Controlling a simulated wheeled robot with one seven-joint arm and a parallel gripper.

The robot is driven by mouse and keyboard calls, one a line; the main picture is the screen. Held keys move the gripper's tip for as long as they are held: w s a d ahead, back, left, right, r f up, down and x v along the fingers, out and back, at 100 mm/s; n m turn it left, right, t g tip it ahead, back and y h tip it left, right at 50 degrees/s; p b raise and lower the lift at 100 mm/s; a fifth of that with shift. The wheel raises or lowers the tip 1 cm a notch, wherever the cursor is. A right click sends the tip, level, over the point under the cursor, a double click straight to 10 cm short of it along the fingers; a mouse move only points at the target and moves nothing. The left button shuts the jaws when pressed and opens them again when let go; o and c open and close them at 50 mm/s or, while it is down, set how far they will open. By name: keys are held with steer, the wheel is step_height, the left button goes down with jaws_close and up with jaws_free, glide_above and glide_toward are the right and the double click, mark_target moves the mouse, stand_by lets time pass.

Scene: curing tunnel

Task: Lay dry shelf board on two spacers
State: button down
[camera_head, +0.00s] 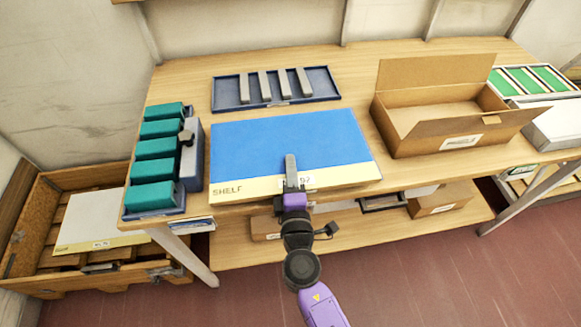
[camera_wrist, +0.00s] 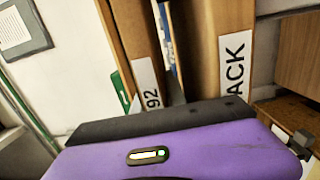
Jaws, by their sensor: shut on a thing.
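The shelf board (camera_head: 285,145), blue with a cream front strip marked "SHELF" and a number label, is over the front middle of the table. My gripper (camera_head: 292,180) is shut on its front edge, near the label. One grey finger lies over the board's top; the other is hidden. I cannot tell whether the board touches anything underneath. Several grey bars (camera_head: 282,87), which look like spacers, lie in a blue tray (camera_head: 331,82) behind the board. In the wrist view, a brown panel (camera_wrist: 137,35) with a label ending in "92" rises beyond the purple gripper body.
Several teal blocks (camera_head: 156,149) and a grey-blue holder (camera_head: 191,165) stand left of the board. An open cardboard box (camera_head: 432,140) is on the right, with a green-striped tray (camera_head: 540,80) beyond it. A wooden crate (camera_head: 18,272) with a pale board (camera_head: 100,222) sits lower left.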

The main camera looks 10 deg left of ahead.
steer(key=shift+f+b, duration=0.45)
steer(key=shift+b, duration=0.25)
stand_by(0.4)
steer(key=c, duration=1.3)
jaws_free()
steer(key=shift+f, duration=0.1)
steer(key=shift+s+f, duration=0.1)
steer(key=shift+f, duration=0.1)
steer(key=s, duration=0.3)
steer(key=s+d+b, duration=0.1)
steer(key=s, duration=0.2)
steer(key=shift+s+d, duration=0.15)
steer(key=shift+s, duration=0.05)
steer(key=shift+s+d+r, duration=0.1)
steer(key=shift+s+r, duration=0.1)
steer(key=shift+s, duration=0.35)
steer(key=shift+r, duration=0.1)
